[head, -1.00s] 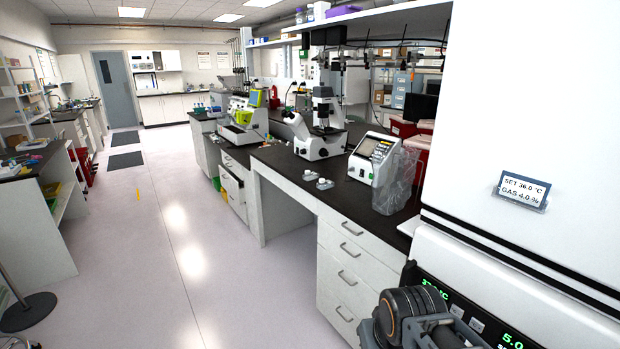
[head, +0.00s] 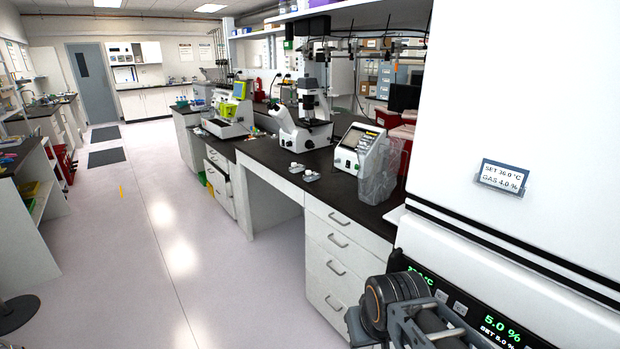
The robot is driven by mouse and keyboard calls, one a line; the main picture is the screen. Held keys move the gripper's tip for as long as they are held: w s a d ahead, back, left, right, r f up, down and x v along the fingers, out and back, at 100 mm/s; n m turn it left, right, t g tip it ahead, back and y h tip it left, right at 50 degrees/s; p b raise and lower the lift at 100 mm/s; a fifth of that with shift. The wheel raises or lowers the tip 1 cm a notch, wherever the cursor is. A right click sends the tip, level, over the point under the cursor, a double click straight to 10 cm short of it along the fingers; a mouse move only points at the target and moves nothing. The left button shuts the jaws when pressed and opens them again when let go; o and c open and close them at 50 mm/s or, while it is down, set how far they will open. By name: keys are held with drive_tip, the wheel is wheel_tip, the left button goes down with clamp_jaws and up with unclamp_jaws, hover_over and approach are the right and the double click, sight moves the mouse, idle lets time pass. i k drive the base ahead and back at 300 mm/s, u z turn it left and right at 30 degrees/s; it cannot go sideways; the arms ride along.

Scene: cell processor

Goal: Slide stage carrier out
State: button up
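A white benchtop machine (head: 229,118) with a small screen and a yellow-green part stands on the far stretch of the dark bench, left of the microscope. It may be the cell processor, but it is too small to be sure. I cannot make out a stage carrier on it. My arm shows at the lower right, in front of the white cabinet. Its gripper fingers are outside the picture, so what they hold is hidden.
A microscope (head: 305,120), a small white device (head: 357,148) and two small white items (head: 303,171) are on the bench. A tall white cabinet (head: 500,100) with a green-lit display is close on the right. The floor aisle (head: 150,240) at left is clear.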

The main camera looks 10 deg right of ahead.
sight(311, 120)
drive_tip(key=u, duration=0.35)
drive_tip(key=i, duration=0.65)
drive_tip(key=u, duration=0.8)
drive_tip(key=i, duration=2.05)
drive_tip(key=z, duration=0.45)
drive_tip(key=i, duration=1.05)
drive_tip(key=z, duration=0.85)
